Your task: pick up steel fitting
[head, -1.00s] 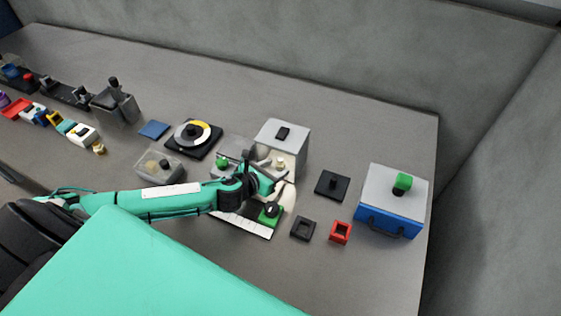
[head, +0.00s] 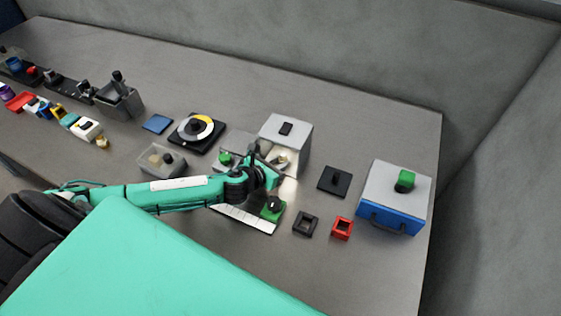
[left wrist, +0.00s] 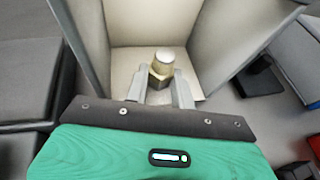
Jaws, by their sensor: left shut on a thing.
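The steel fitting (left wrist: 161,68) is a small hexagonal piece with a rounded, pale metallic top. In the left wrist view it stands between the two grey fingers of my left gripper (left wrist: 163,88), which is shut on it. In the head view the fitting (head: 281,161) is small and partly hidden at the open front of the grey box (head: 298,133). My left gripper (head: 275,169) reaches into that opening from the left. The fitting's lower part is hidden by the fingers. My right gripper is not in view.
The box's side walls stand close on both sides of the fingers. A green block (head: 273,207), a black square frame (head: 305,223) and a red one (head: 342,228) lie in front. A black plate (head: 334,181) and a blue-fronted box (head: 390,220) stand to the right.

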